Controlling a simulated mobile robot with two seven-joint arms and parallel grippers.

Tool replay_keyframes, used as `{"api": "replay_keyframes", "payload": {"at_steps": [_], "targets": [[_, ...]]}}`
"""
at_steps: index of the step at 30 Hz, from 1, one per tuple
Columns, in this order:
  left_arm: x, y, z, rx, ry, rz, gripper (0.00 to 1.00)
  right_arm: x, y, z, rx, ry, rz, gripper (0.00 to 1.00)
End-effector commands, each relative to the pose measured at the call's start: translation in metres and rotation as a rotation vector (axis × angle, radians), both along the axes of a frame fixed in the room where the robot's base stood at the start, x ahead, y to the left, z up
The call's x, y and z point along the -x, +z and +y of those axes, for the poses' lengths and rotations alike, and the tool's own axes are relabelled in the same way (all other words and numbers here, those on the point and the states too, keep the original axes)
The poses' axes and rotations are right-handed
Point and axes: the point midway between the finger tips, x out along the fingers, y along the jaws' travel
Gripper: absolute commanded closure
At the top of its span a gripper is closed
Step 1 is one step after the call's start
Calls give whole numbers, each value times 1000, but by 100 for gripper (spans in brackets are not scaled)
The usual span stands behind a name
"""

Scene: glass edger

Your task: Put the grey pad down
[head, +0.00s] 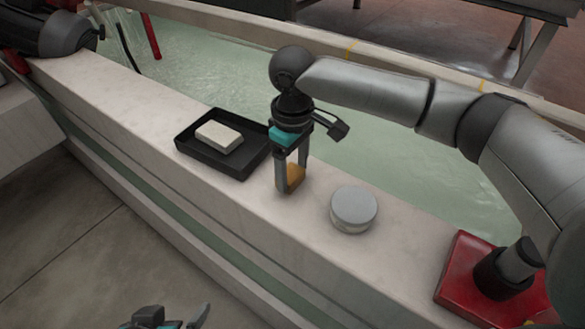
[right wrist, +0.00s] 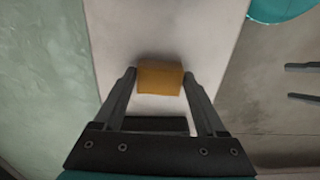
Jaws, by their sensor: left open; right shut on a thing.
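My right gripper (head: 290,182) is shut on an orange-brown block (head: 295,177), fingers pointing down at the pale ledge. The block also shows between the fingertips in the right wrist view (right wrist: 160,78). I cannot tell whether it touches the ledge. No grey pad shows in this gripper. A pale, off-white rectangular pad (head: 219,136) lies in a black tray (head: 238,170) left of the gripper. A round grey disc-like thing (head: 354,207) sits on the ledge to the right. My left gripper (head: 175,315) is open and empty at the bottom edge, partly out of frame.
The long stone ledge (head: 110,98) runs diagonally, with greenish glass or water (head: 215,60) behind it. A red block with a black knob (head: 465,275) stands at the right end. The ledge left of the tray is clear.

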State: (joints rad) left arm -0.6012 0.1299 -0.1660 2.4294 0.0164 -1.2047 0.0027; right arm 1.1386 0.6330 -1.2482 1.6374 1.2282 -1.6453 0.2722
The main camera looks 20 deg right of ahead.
Motion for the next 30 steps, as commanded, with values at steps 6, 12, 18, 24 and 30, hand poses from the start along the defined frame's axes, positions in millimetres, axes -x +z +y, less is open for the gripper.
{"api": "replay_keyframes", "payload": {"at_steps": [6,12,18,24,30], "targets": [[3,3,5,-15,8,30,0,0,-2,0,0,0,1,78],[4,2,6,-17,9,34,0,0,-3,0,-1,0,1,8],[4,2,6,-17,9,33,0,0,-3,0,-1,0,1,0],[2,2,5,-14,8,26,0,0,-2,0,-1,0,-1,0],[4,1,5,-15,9,39,0,0,9,0,-1,0,0,0]]}}
